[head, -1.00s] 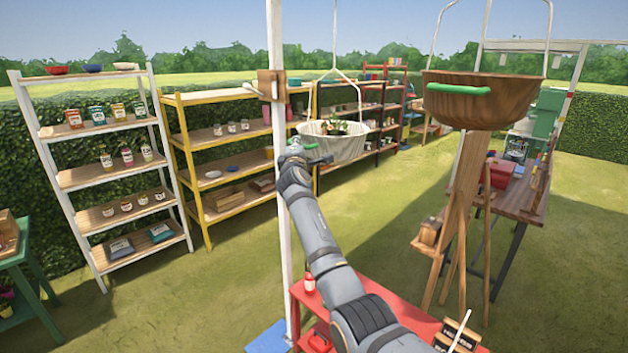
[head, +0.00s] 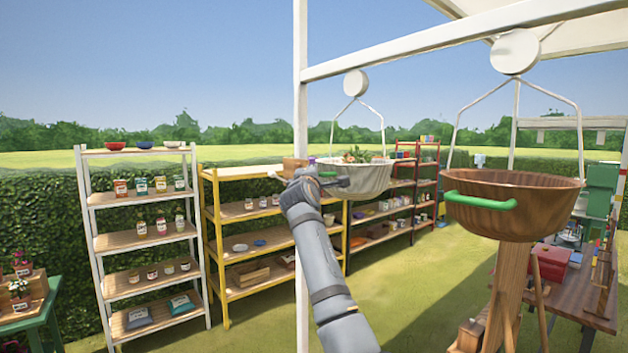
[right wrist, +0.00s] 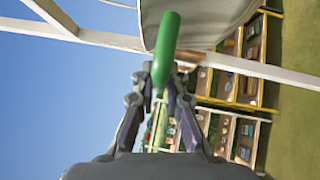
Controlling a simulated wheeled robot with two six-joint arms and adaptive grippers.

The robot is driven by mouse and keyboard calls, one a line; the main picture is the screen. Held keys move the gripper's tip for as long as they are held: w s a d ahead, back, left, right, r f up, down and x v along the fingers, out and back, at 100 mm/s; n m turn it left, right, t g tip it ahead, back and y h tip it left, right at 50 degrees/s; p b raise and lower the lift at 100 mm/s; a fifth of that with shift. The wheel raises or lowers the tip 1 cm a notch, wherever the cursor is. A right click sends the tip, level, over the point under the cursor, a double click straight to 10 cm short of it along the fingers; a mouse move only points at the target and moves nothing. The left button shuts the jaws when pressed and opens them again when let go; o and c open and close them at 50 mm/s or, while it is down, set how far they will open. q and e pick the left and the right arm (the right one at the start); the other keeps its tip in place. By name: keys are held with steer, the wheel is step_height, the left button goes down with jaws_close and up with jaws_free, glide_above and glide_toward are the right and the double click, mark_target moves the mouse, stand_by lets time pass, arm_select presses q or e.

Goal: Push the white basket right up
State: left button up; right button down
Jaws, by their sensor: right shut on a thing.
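The white basket (head: 357,181) hangs by a wire hanger from a round white disc (head: 355,82) on a white beam. It has a green handle (head: 329,174) on its near side and plants inside. My right gripper (head: 322,182) is at this handle. In the right wrist view the green handle (right wrist: 166,48) lies between the fingers of the right gripper (right wrist: 160,78), which is shut on it. The white basket's wall (right wrist: 200,22) shows just beyond. My left gripper is out of view.
A brown wooden basket (head: 535,205) with a green handle hangs on the right. A white post (head: 301,100) stands just left of my gripper. White shelves (head: 140,240) and yellow shelves (head: 235,215) stand behind. Open grass lies below the white basket.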

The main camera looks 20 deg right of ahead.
steer(key=shift+s+r, duration=0.1)
steer(key=shift+r, duration=0.45)
steer(key=c, duration=1.4)
jaws_free()
steer(key=shift+o, duration=0.2)
steer(key=shift+d+f, duration=0.1)
steer(key=shift+f, duration=0.1)
steer(key=shift+f, duration=0.1)
steer(key=r+v, duration=0.1)
steer(key=v, duration=0.6)
steer(key=shift+s+f, duration=0.15)
steer(key=shift+f, duration=0.35)
